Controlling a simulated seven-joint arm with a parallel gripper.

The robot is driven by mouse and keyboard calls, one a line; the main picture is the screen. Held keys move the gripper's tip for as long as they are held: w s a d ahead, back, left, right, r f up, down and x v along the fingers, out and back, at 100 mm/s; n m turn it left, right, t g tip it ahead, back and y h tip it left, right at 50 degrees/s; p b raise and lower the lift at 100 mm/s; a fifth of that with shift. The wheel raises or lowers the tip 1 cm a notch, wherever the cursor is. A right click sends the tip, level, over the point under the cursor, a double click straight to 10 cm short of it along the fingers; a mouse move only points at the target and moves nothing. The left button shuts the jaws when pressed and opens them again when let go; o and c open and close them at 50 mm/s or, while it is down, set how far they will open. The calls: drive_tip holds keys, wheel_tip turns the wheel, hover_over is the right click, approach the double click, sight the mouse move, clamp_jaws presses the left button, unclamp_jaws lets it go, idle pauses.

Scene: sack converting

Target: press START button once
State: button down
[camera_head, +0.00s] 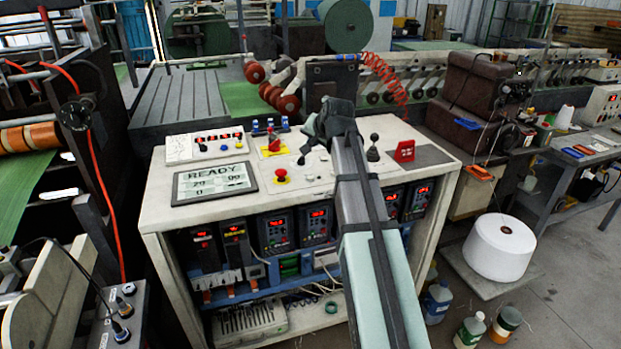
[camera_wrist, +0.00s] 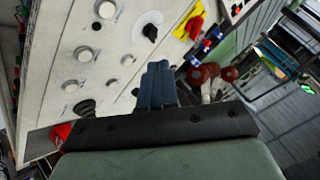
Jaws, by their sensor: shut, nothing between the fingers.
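The white control console (camera_head: 222,150) stands in the middle of the head view, with a display (camera_head: 213,183) reading READY. No START label is legible. Several pale round buttons (camera_wrist: 83,52) sit on the console top in the wrist view, left of my gripper (camera_wrist: 158,66). A black selector knob (camera_wrist: 150,32) lies just beyond the fingertips. My fingers are together and empty, seen over the panel; I cannot tell whether they touch it. In the head view my gripper (camera_head: 311,126) is above the console's back part, and my arm hides part of the top.
A red mushroom button (camera_head: 280,176) is right of the display. A red handle on a yellow plate (camera_head: 273,146), a black joystick (camera_head: 373,148) and a red bracket (camera_head: 404,151) rise from the top. Red rollers (camera_head: 285,103) and a coiled red hose (camera_head: 386,75) are behind.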

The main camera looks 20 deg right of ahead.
sight(312, 179)
drive_tip(key=shift+f, duration=0.1)
drive_tip(key=shift+f, duration=4.3)
